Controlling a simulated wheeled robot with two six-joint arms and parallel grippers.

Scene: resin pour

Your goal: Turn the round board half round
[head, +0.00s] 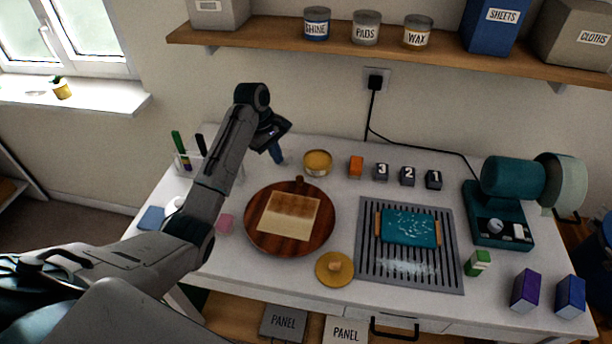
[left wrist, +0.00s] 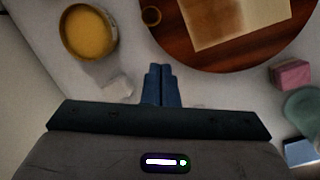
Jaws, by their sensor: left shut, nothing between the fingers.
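The round board (head: 285,247) is dark reddish wood and lies on the white table. A short peg (head: 299,183) stands at its back edge; it also shows in the left wrist view (left wrist: 151,16). A pale panel (head: 283,226) with a brown stained band along its far side lies on the board. My left gripper (head: 277,157) is shut and empty, pointing down behind the board's back edge, left of the peg in the head view. In the left wrist view its blue fingers (left wrist: 162,84) look apart from both board and peg. My right gripper is not in view.
A yellow tin (head: 317,163) stands just behind the peg, near my left gripper. A round yellow lid (head: 334,269) lies close to the board's front right. A pink block (head: 224,223) is left of the board. A slatted rack (head: 450,272) bearing a teal piece lies to the right.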

